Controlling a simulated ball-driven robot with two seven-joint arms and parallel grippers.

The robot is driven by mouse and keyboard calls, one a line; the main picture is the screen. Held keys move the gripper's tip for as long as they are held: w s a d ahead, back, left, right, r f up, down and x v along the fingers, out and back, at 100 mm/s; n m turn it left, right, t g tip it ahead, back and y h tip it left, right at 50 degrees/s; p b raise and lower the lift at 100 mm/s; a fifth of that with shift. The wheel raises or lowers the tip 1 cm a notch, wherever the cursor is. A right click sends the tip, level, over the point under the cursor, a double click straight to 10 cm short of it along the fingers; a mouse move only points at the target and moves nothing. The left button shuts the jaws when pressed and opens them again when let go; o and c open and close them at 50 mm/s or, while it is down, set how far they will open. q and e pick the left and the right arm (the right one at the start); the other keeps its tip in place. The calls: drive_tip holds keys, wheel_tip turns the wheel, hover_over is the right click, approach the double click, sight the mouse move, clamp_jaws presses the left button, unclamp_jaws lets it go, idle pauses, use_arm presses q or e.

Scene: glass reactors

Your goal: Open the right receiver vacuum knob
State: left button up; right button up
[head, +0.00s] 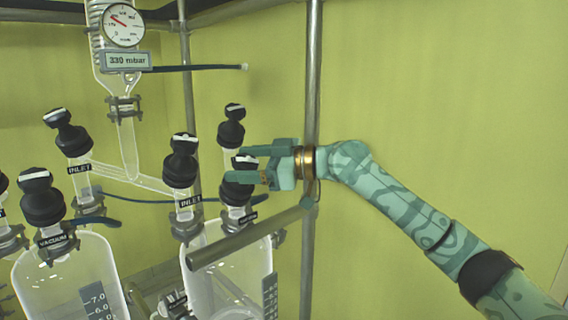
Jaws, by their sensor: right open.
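The right receiver (205,284) is a clear glass vessel at the bottom centre. Its vacuum knob (237,196) is black with a white bar on its cap, above a VACUUM label. My right gripper (241,164) reaches in from the right with jaws open. Its fingers lie on either side of the knob's cap, and the near finger hides part of the knob. I cannot tell whether they touch it. The right receiver's inlet knob (181,168) stands to the left. My left gripper is not in view.
Another black knob (231,130) rises just behind my gripper. A metal rod (240,240) crosses in front of the receiver, and an upright pole (312,80) stands behind my wrist. The left receiver (65,275) and gauge (123,25) reading 330 mbar are left.

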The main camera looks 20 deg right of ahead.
drive_tip(key=b+v, duration=0.1)
drive_tip(key=v, duration=1.3)
drive_tip(key=shift+s+b, duration=0.2)
drive_tip(key=shift+b, duration=0.2)
drive_tip(key=shift+d, duration=0.15)
